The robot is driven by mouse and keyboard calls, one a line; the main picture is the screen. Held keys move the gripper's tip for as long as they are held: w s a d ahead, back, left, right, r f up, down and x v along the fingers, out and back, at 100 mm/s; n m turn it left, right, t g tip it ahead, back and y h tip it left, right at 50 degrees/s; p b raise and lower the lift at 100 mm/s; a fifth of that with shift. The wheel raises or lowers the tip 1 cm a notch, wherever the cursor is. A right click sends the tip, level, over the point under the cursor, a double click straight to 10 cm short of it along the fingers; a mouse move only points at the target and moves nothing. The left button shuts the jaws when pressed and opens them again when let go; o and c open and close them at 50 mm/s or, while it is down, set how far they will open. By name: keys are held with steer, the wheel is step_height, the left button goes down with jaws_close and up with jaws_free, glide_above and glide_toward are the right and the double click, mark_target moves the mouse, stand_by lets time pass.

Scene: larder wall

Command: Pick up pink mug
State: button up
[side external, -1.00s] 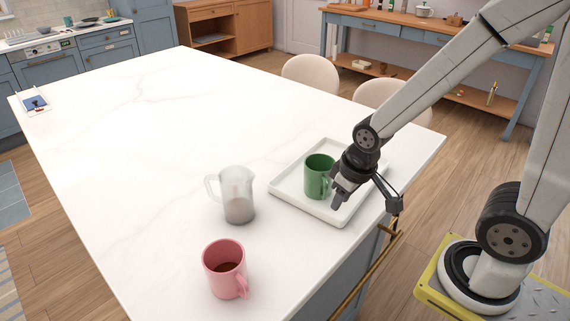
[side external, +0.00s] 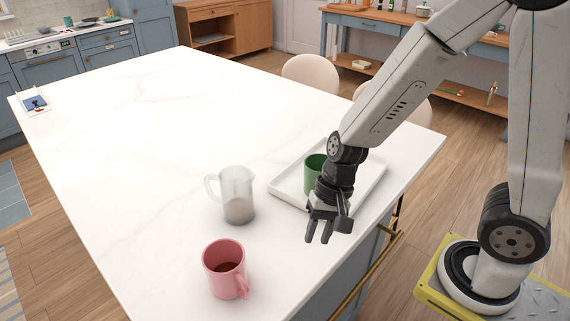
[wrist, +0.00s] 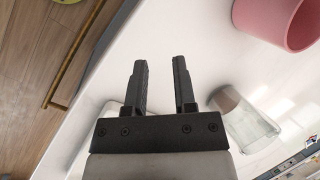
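In the wrist view the pink mug (wrist: 275,20) is partly cut off at the top right. My gripper (side external: 319,238) points down near the counter's right edge, to the right of the mug and apart from it. In the wrist view my gripper (wrist: 160,75) has its two fingers spread with nothing between them.
A clear pitcher (side external: 237,197) with greyish contents stands between the mug and a white tray (side external: 285,195); it also shows in the wrist view (wrist: 245,120). A green mug (side external: 314,170) stands on the tray, partly hidden by my arm. The counter's left part is mostly clear.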

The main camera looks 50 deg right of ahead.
mark_target(232, 276)
steer(key=w+a+m+y, duration=0.3)
steer(key=a+m+y, duration=0.2)
steer(key=a+m, duration=0.3)
steer(key=shift+a+m+t, duration=0.3)
steer(key=shift+a, duration=0.65)
steer(key=shift+w+a+f, duration=0.1)
steer(key=shift+x, duration=1.15)
steer(key=shift+a+f, duration=0.1)
steer(key=shift+f, duration=0.05)
steer(key=shift+x, duration=2.45)
steer(key=shift+c, duration=0.3)
jaws_close()
